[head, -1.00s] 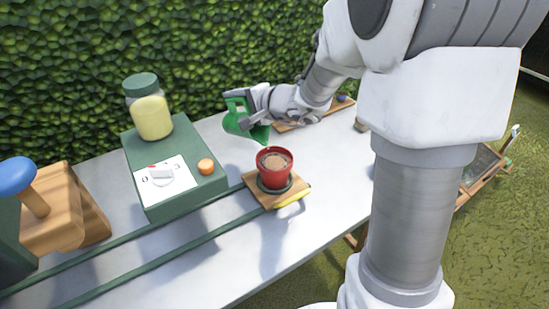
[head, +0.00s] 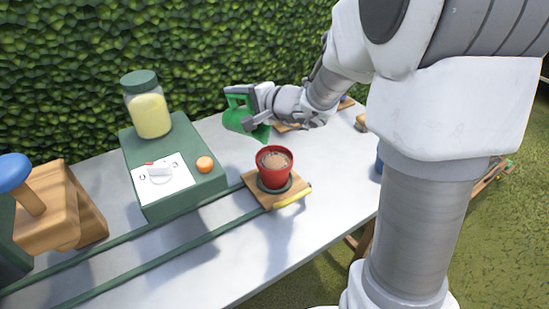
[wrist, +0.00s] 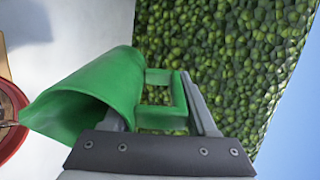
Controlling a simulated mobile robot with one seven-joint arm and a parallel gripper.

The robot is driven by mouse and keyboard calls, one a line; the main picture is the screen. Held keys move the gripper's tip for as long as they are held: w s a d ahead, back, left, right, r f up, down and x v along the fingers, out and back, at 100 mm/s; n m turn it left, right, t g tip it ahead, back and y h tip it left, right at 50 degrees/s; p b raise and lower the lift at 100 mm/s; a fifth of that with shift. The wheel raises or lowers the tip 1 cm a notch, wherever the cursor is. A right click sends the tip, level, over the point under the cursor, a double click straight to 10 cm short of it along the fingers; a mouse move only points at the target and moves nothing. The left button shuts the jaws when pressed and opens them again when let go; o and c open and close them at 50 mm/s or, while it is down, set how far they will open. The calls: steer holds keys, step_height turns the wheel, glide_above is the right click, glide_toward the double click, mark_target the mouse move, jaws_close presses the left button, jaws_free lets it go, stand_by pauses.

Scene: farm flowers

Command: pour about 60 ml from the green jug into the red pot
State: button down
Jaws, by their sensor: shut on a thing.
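The green jug (head: 241,119) is held in the air by my gripper (head: 256,98), which is shut on its handle. In the head view the jug is above and to the left of the red pot (head: 273,172), with its spout side towards the pot. The red pot stands upright with brown soil in it, on a dark saucer on a wooden board (head: 257,190). In the wrist view the green jug (wrist: 95,95) lies across the picture, its opening facing left towards the rim of the red pot (wrist: 10,122). No liquid stream shows, and the jug's contents are hidden.
A green box (head: 186,204) with a dial and an orange button (head: 205,163) stands left of the pot, with a yellow jar (head: 149,110) on it. Green rails run along the table (head: 240,262). A wooden block (head: 55,218) with a blue knob is at far left. A hedge stands behind.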

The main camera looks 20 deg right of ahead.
mark_target(236, 108)
steer(key=shift+s+d+r+t+y+b, duration=0.4)
steer(key=shift+s+b, duration=0.3)
steer(key=shift+b, duration=1.2)
steer(key=shift+d+r, duration=0.1)
steer(key=shift+w+r+p, duration=0.15)
steer(key=shift+r+p, duration=0.05)
steer(key=shift+p, duration=0.8)
steer(key=p, duration=0.2)
steer(key=w+a+g+p, duration=0.1)
steer(key=p, duration=0.1)
steer(key=shift+w+a+f+h, duration=0.1)
steer(key=shift+w+f+h, duration=0.15)
steer(key=shift+h, duration=0.15)
steer(key=f+p, duration=0.1)
steer(key=f+g+h+p, duration=0.1)
steer(key=w+f+g+p, duration=0.1)
steer(key=shift+w+a+f+h+p, duration=0.1)
steer(key=shift+a+h+p, duration=0.2)
steer(key=shift+a+p, duration=0.05)
steer(key=shift+f+g, duration=0.3)
steer(key=shift+p, duration=0.35)
